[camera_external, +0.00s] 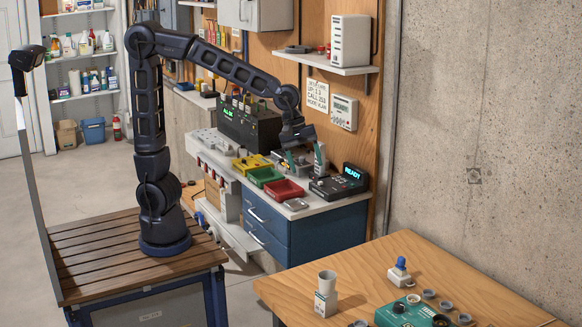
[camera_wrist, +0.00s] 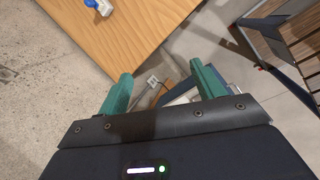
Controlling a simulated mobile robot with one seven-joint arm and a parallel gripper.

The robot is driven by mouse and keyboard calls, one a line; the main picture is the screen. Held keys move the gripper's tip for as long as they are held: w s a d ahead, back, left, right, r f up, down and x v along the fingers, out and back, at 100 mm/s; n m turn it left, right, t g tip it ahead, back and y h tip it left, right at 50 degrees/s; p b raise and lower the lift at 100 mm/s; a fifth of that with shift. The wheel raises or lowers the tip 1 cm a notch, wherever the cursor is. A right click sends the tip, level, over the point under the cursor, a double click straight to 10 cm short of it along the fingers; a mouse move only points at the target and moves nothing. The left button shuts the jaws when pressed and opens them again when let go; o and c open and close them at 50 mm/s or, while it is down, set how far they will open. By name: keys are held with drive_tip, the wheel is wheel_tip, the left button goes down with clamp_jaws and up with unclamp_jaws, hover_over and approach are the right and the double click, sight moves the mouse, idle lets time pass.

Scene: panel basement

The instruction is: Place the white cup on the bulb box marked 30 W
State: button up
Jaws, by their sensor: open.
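The white cup (camera_external: 327,281) stands upright on a small white box (camera_external: 325,304) at the left part of the wooden table in the external view. The box has small print that is too fine to read, so I cannot tell whether it is marked 30 W. My gripper (camera_external: 304,160) is above the workbench at the back, far from the cup. In the wrist view my gripper (camera_wrist: 163,82) has its two teal fingers spread apart with nothing between them. The cup and box do not show in the wrist view.
The wooden table (camera_external: 375,268) also holds a blue-topped white item (camera_external: 399,271), a green case (camera_external: 405,314) and several small round pieces. The workbench carries yellow (camera_external: 252,164), green (camera_external: 265,177) and red (camera_external: 284,190) bins and a device reading READY (camera_external: 340,184).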

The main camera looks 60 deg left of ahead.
drive_tip(key=a+r+m+t, duration=0.1)
drive_tip(key=a+r+m, duration=0.15)
drive_tip(key=a, duration=0.95)
drive_tip(key=s+a+m+t+y, duration=0.1)
drive_tip(key=s+a+m, duration=0.3)
drive_tip(key=s+a, duration=0.3)
drive_tip(key=s+a+f+m+t+y, duration=0.1)
drive_tip(key=s+a+m, duration=0.3)
drive_tip(key=a, duration=1.2)
drive_tip(key=s+y, duration=0.1)
drive_tip(key=s, duration=0.2)
drive_tip(key=shift+s+a+f+m+y, duration=0.15)
drive_tip(key=shift+a+f+m+y, duration=0.15)
drive_tip(key=shift+a+m, duration=0.05)
